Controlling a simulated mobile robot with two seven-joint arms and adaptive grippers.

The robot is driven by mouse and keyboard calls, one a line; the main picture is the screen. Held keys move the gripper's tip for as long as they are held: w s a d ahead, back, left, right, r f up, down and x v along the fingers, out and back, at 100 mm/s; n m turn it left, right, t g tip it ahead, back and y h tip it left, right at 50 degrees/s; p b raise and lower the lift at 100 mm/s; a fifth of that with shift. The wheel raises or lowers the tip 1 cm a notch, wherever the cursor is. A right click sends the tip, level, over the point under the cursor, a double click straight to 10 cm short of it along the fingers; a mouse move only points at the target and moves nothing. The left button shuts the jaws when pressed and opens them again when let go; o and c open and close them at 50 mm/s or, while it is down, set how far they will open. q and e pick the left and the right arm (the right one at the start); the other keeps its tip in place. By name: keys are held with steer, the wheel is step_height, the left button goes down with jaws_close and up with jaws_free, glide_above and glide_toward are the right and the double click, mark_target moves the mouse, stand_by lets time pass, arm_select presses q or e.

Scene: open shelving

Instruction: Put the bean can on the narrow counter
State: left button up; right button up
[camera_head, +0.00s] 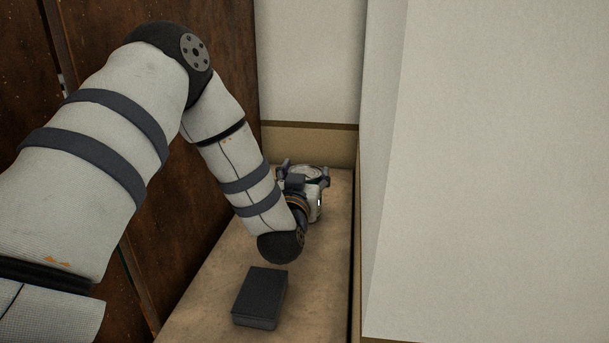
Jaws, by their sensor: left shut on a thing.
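The narrow counter (309,290) is a tan strip between a brown wooden side and a pale wall. My left arm reaches in from the left, and my left gripper (304,179) is at the far end of the counter. It is shut on a can with a pale round top (305,171), which I take as the bean can. The gripper hides most of the can's side, and its label cannot be read. The can appears upright over the counter; whether its base touches the surface cannot be told. My right gripper is not in view.
A dark rectangular box (260,297) lies on the counter nearer to me. The brown wooden panel (228,45) bounds the left, the white wall (490,170) the right, and a back wall (310,60) the far end. Bare counter lies right of the box.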

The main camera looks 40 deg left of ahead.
arm_select(q)
steer(key=shift+r, duration=0.15)
steer(key=o, duration=1.8)
steer(key=shift+f, duration=0.2)
steer(key=shift+c, duration=0.2)
steer(key=v, duration=0.7)
steer(key=shift+s+r, duration=0.2)
steer(key=shift+s, duration=0.05)
steer(key=shift+d, duration=0.1)
